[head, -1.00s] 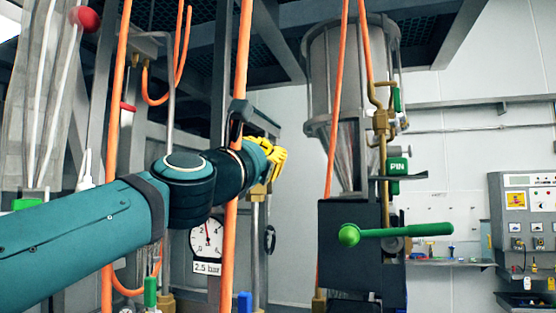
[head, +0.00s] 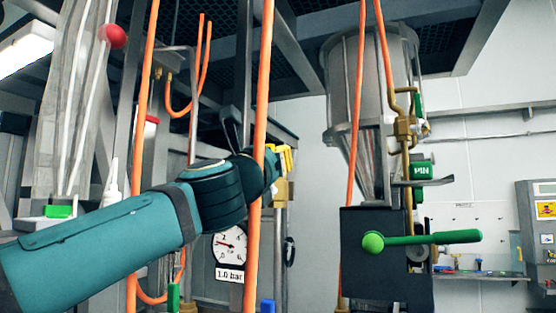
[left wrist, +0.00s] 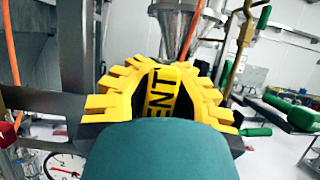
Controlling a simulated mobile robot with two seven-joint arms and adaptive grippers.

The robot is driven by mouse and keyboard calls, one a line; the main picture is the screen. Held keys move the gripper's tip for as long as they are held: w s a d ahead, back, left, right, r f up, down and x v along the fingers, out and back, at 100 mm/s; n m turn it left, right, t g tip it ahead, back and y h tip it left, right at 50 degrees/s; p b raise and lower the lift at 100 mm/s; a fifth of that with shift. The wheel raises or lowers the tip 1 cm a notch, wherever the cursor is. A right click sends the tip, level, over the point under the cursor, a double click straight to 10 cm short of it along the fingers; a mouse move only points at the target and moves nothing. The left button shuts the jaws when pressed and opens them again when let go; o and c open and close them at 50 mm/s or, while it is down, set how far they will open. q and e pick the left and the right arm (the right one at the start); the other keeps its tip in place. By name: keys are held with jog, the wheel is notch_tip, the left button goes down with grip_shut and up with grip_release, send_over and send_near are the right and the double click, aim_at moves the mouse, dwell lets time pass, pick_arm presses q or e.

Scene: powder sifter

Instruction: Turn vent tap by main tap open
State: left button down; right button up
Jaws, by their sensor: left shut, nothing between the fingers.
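The vent tap is a toothed yellow knob (left wrist: 210,98) with a label whose visible letters read "ENT" in the left wrist view. In the head view a little of its yellow (head: 287,158) shows just past the end of my left arm, above a brass fitting. My left gripper (head: 272,168) is at the knob, partly behind an orange hose. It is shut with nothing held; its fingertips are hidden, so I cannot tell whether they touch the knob. A round gauge (head: 229,242) below reads 1.0 bar on its plate. I cannot tell which part is the main tap. My right gripper is not in view.
Orange hoses (head: 259,110) hang around my left arm. To the right stand a grey hopper (head: 343,85) and a dark box (head: 365,275) with a green lever (head: 435,238). A red ball (head: 113,36) is at upper left.

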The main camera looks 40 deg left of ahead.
pick_arm(q)
jog(key=shift+s, duration=0.1)
jog(key=c, duration=1.3)
grip_release()
jog(key=shift+s, duration=0.15)
jog(key=o, duration=0.5)
jog(key=shift+s+r, duration=0.15)
jog(key=shift+s, duration=0.2)
jog(key=v, duration=1.1)
jog(key=shift+s+d+f, duration=0.1)
jog(key=shift+s+f, duration=0.1)
jog(key=shift+f, duration=0.05)
